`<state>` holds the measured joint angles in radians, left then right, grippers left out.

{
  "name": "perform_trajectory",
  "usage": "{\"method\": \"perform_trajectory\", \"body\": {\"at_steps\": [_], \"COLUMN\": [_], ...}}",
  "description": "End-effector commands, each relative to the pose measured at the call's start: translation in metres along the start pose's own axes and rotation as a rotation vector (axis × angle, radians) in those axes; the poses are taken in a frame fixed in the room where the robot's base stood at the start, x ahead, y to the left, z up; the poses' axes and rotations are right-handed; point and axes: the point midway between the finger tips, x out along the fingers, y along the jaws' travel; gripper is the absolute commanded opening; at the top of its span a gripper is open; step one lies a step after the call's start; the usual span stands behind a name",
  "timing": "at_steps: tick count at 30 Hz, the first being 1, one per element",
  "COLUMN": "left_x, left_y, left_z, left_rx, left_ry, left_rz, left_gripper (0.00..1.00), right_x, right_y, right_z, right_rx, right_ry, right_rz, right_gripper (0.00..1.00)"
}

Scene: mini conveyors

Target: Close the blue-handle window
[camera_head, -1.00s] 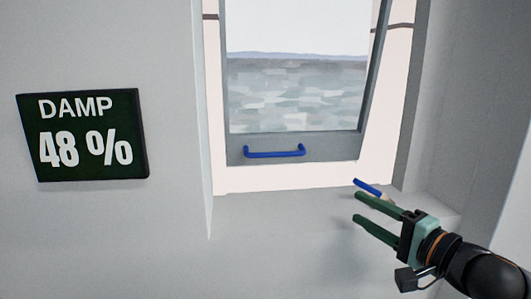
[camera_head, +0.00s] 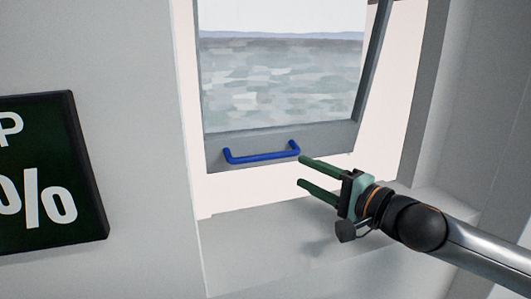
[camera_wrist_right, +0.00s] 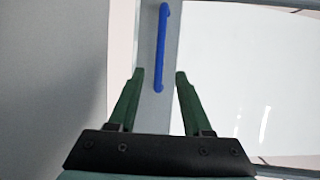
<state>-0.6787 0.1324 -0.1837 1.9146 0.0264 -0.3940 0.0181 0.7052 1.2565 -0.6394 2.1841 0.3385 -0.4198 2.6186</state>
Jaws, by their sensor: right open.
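The window sash (camera_head: 330,138) has a grey frame and a pane showing a sea view. It hangs at an angle to its opening, with pale space along its right and bottom sides. The blue handle (camera_head: 262,156) is a bar on the sash's bottom rail. My right gripper (camera_head: 302,171) is open and empty, its green fingertips just right of and slightly below the handle's right end in the head view. In the right wrist view, the handle (camera_wrist_right: 162,45) lies mostly ahead of the open fingers, its near end between the tips. My left gripper is out of view.
A dark sign (camera_head: 45,170) with white characters hangs on the wall at left, partly cut off. The sill (camera_head: 260,240) below the window looks clear. A grey wall edge (camera_head: 425,90) borders the opening at right.

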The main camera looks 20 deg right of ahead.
Motion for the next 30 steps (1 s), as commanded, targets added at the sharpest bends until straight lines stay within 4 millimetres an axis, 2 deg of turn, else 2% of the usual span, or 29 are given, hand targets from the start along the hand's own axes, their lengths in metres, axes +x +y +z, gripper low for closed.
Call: {"method": "perform_trajectory", "body": {"at_steps": [4,12,16,21,30], "left_x": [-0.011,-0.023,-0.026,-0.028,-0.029], "left_y": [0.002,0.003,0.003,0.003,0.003], "left_z": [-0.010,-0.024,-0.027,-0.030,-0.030], "left_rx": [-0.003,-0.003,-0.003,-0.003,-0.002], "left_ry": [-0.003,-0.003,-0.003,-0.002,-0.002], "left_rz": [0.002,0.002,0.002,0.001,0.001], "left_gripper": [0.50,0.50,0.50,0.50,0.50], "right_x": [0.023,0.076,0.095,0.110,0.115], "right_y": [-0.006,-0.005,-0.003,-0.002,0.001], "right_z": [0.001,0.002,0.001,0.001,0.001], "right_rx": [0.001,-0.001,-0.003,-0.002,-0.002], "right_ry": [-0.002,-0.002,-0.001,-0.001,-0.001], "right_rz": [-0.003,-0.002,0.000,0.000,0.002], "right_gripper": [0.49,0.49,0.49,0.49,0.49]}}
